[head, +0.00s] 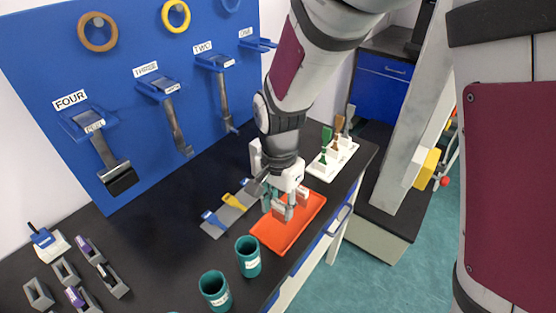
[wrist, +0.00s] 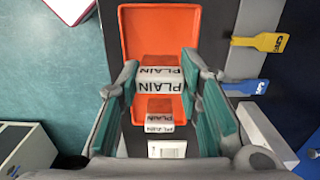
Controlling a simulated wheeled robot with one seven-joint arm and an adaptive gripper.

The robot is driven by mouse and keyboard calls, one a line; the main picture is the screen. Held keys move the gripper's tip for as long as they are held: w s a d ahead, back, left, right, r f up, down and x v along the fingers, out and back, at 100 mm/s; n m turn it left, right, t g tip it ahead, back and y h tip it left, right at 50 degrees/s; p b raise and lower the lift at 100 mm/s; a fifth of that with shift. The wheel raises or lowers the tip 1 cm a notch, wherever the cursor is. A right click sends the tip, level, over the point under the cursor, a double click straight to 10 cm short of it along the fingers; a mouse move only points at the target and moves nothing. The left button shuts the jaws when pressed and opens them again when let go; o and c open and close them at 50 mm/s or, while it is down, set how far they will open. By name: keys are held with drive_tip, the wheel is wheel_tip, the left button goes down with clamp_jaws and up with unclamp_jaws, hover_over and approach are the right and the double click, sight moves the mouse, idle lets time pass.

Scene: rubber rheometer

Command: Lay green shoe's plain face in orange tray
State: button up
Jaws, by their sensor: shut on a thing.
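The orange tray (head: 312,211) lies on the dark bench, below my gripper (head: 281,205); it also shows in the wrist view (wrist: 158,22). In the wrist view my gripper (wrist: 160,80) is shut on a pale piece marked PLAIN (wrist: 158,86), with a darker orange face above its label. A second PLAIN label (wrist: 158,128) shows nearer the wrist. Teal surfaces (wrist: 118,108) line both sides of the jaws; I cannot tell whether they belong to the green shoe or the fingers. Whether the held piece touches the tray floor cannot be told.
A grey strip (head: 226,214) with blue and yellow tags lies left of the tray. Two teal cups (head: 248,262) stand near the tray's near end. A white rack (head: 333,161) of brushes stands behind it. Small grey holders (head: 38,292) sit at the far left.

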sight(279, 210)
drive_tip(key=shift+f, duration=1.55)
drive_tip(key=shift+f, duration=0.1)
drive_tip(key=o, duration=1.2)
wheel_tip(279, 210, up, 12)
drive_tip(key=shift+r+p, duration=0.2)
drive_tip(key=shift+p, duration=0.2)
drive_tip(key=shift+s+d+r+n+t, duration=0.75)
drive_tip(key=shift+s+d+r+n, duration=0.5)
drive_tip(key=shift+s+d+r, duration=1.2)
drive_tip(key=shift+s+d+r+n+t, duration=0.8)
drive_tip(key=shift+s+d+r+n, duration=0.65)
drive_tip(key=shift+s+d, duration=1.8)
drive_tip(key=shift+s+d+r+n+t, duration=0.95)
drive_tip(key=shift+s+d+r, duration=1.2)
drive_tip(key=shift+d, duration=1.45)
